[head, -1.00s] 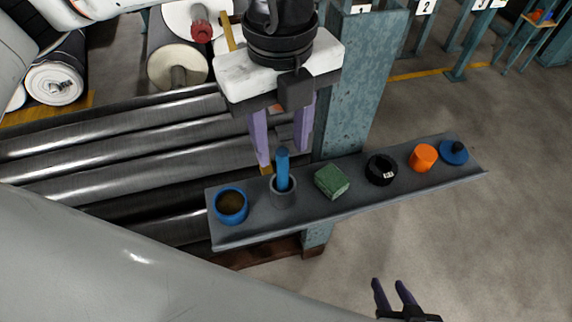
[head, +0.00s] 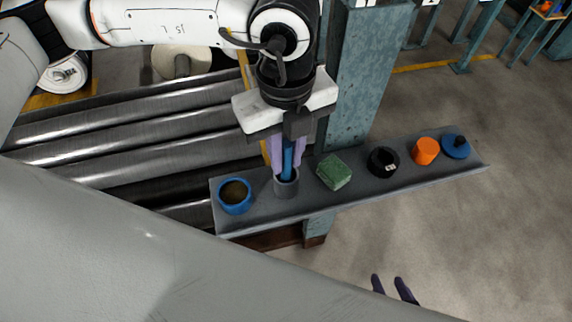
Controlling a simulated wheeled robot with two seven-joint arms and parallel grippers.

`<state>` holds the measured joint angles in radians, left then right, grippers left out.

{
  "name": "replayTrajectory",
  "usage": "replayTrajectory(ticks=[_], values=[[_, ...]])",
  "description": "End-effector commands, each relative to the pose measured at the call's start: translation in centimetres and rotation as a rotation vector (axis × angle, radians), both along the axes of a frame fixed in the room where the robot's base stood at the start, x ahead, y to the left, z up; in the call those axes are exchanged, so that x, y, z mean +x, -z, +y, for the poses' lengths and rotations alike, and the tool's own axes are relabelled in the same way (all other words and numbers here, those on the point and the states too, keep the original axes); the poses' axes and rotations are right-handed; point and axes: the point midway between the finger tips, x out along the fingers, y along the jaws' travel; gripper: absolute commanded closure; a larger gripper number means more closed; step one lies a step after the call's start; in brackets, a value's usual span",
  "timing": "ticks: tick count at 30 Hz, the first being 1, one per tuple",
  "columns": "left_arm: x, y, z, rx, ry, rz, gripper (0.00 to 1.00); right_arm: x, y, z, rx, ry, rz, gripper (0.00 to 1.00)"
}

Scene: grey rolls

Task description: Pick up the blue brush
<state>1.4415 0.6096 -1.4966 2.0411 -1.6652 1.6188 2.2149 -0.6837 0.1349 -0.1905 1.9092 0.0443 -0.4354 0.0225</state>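The blue brush (head: 288,160) stands upright in a small grey cup (head: 286,187) on the narrow grey shelf. Its lower end is hidden inside the cup. My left gripper (head: 287,158) is above the cup, pointing down, with its purple fingers on either side of the brush handle. The fingers appear closed against the handle, and the palm hides the handle's top. My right gripper (head: 391,285) is low in the picture, clear of the shelf. Its two purple fingertips are apart with nothing between them.
On the shelf (head: 235,225) are a blue bowl (head: 235,196), a green block (head: 334,173), a black roll (head: 383,162), an orange cylinder (head: 426,151) and a blue lidded piece (head: 456,147). A teal post (head: 355,90) rises behind. Metal rollers (head: 110,145) lie at left.

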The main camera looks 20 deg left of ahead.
Motion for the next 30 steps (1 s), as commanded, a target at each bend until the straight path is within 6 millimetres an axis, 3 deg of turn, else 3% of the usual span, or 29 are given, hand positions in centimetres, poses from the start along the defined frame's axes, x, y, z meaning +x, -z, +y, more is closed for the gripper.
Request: replayTrajectory(ticks=[1, 3, 13, 24, 30], values=[[0.0, 0.0, 0.0, 0.0, 0.0, 0.0, 0.91, 0.0, 0.0, 0.0, 0.0, 0.0, 0.001, 0.64], [0.0, 0.0, 0.0, 0.0, 0.0, 0.0, 1.0, 0.0, 0.0, 0.0, -0.001, 0.001, 0.002, 0.64], [0.1, -0.6, 0.0, -0.001, -0.001, -0.003, 1.0, -0.1, 0.1, -0.1, -0.002, 0.0, 0.003, 0.64], [0.1, -7.3, -0.1, -0.002, -0.001, -0.005, 1.0, -0.1, 0.7, 0.0, -0.001, -0.001, 0.003, 0.64], [0.1, -9.7, -0.1, -0.001, -0.001, -0.002, 1.0, -0.1, 0.8, 0.0, -0.002, -0.002, 0.005, 0.64]])
